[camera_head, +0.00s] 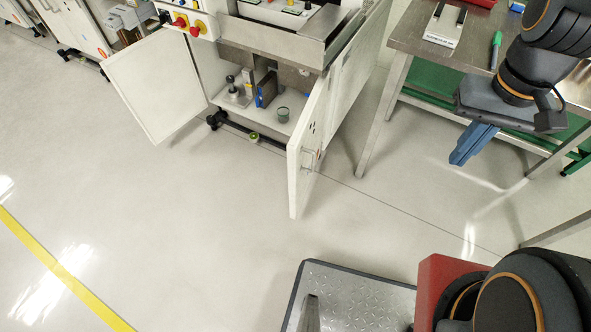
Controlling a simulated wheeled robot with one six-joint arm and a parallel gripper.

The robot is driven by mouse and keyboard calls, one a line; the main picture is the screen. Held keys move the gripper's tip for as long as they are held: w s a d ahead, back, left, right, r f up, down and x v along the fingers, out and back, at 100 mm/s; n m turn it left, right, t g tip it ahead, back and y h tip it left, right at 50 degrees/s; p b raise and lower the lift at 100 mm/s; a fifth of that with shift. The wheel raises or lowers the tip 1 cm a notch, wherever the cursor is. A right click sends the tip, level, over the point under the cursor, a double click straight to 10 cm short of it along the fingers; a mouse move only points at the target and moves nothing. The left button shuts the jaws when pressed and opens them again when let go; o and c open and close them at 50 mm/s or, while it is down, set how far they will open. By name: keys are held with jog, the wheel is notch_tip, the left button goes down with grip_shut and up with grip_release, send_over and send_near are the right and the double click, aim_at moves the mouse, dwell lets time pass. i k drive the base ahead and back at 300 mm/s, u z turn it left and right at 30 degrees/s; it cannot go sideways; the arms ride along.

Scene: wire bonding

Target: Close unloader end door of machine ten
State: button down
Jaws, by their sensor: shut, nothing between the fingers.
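A white machine cabinet (203,70) stands at the top centre. Its two lower doors are swung open. The left door (155,88) is a plain white panel angled out to the left. The right door (303,155) stands out toward me, seen nearly edge-on, with a handle on its face. I cannot read a machine number or tell which door is at the unloader end. My gripper (460,160) with blue fingers is shut and empty. It hangs to the right of the right door, apart from it, in front of the steel table.
A steel table (412,40) stands at the right, with a green marker (496,50) and a white box on it. Open floor (190,220) lies left and in front, with a yellow line.

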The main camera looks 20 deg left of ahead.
aim_at(314, 153)
jog(key=k, duration=0.5)
jog(key=u, duration=1.35)
jog(key=i, duration=0.5)
jog(key=z, duration=0.05)
